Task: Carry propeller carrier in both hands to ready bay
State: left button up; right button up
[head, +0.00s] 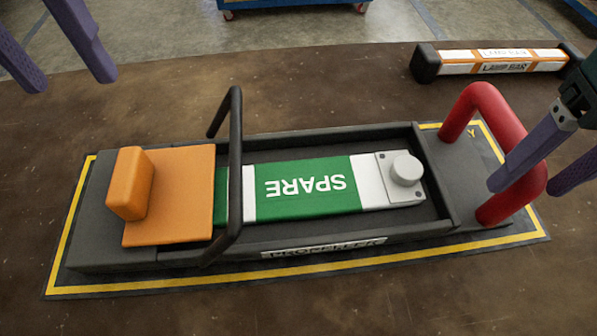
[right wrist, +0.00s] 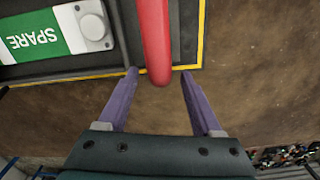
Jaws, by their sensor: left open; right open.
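The propeller carrier (head: 400,222) is a long dark grey tray lying flat on a dark mat with a yellow border (head: 200,284); a letter Y shows at its right corner. The carrier has a black handle (head: 236,170) left of centre and a red handle (head: 487,100) at its right end. The red handle also shows in the right wrist view (right wrist: 155,40). My right gripper (head: 525,187) is open, its fingertips either side of the red handle; contact cannot be told. My left gripper (head: 69,83) is open and empty, beyond the carrier's left end and apart from it.
A green and white SPARE piece (head: 305,188) with a grey knob and an orange block (head: 170,195) lie in the carrier. A LAMP BAR case (head: 500,62) lies at the back right. A blue cart (head: 285,3) stands at the back. The brown surface in front is clear.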

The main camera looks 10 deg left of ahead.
notch_tip(320, 180, up, 7)
jog(key=shift+f, duration=0.1)
jog(key=shift+s, duration=0.1)
dwell(0.6)
